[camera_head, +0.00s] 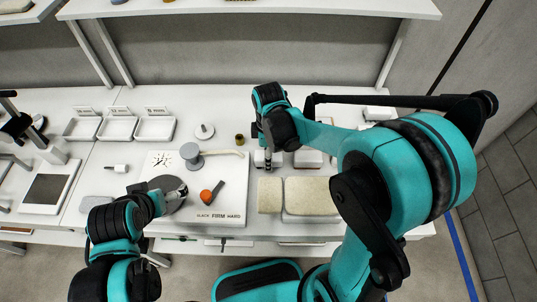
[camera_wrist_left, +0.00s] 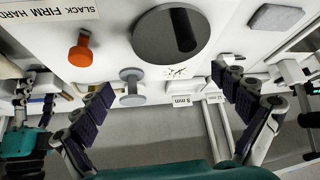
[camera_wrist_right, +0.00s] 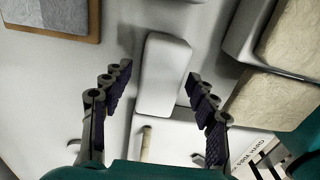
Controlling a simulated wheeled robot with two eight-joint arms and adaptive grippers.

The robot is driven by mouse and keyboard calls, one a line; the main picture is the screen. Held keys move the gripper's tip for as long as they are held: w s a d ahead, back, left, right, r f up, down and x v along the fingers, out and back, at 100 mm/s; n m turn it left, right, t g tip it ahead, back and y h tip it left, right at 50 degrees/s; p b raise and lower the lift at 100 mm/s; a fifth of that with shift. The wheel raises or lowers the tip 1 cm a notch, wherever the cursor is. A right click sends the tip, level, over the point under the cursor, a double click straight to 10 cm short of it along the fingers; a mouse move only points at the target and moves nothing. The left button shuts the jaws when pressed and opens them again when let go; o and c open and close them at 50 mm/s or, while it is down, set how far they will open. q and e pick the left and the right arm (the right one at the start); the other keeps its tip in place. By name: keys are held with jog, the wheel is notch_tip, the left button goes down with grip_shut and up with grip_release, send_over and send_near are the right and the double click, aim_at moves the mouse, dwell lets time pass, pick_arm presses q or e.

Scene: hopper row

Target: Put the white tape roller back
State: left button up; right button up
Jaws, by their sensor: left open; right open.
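A small white roller-shaped piece (camera_head: 117,168) lies on the table left of the white board; it looks like the white tape roller, though it is small here. My left gripper (camera_head: 176,193) is open and empty over the dark disc (camera_head: 167,187) on the board, right of and nearer than that piece. Its fingers (camera_wrist_left: 163,92) show apart in the left wrist view. My right gripper (camera_head: 268,158) is open above the table beyond the foam blocks. In the right wrist view its fingers (camera_wrist_right: 158,92) are either side of a white rounded block (camera_wrist_right: 163,72), with no visible grip.
Labelled white trays (camera_head: 155,128) line the back left. A grey pad (camera_head: 94,204) lies front left.

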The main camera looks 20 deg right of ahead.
notch_tip(320, 180, up, 12)
jog(key=p, duration=0.4)
pick_arm(q)
notch_tip(320, 180, up, 4)
pick_arm(e)
jog(key=s+d+r+m+t, duration=0.1)
jog(key=s+d+m+t, duration=0.1)
jog(key=s+m, duration=0.3)
jog(key=s+d+m+t, duration=0.2)
jog(key=s+m+t, duration=0.3)
jog(key=m, duration=0.4)
jog(key=shift+s+d+r+m, duration=0.15)
jog(key=shift+d+r+m, duration=0.2)
jog(key=shift+m, duration=0.05)
pick_arm(q)
notch_tip(320, 180, down, 5)
jog(key=b, duration=0.5)
pick_arm(e)
notch_tip(320, 180, down, 5)
jog(key=shift+r, duration=0.1)
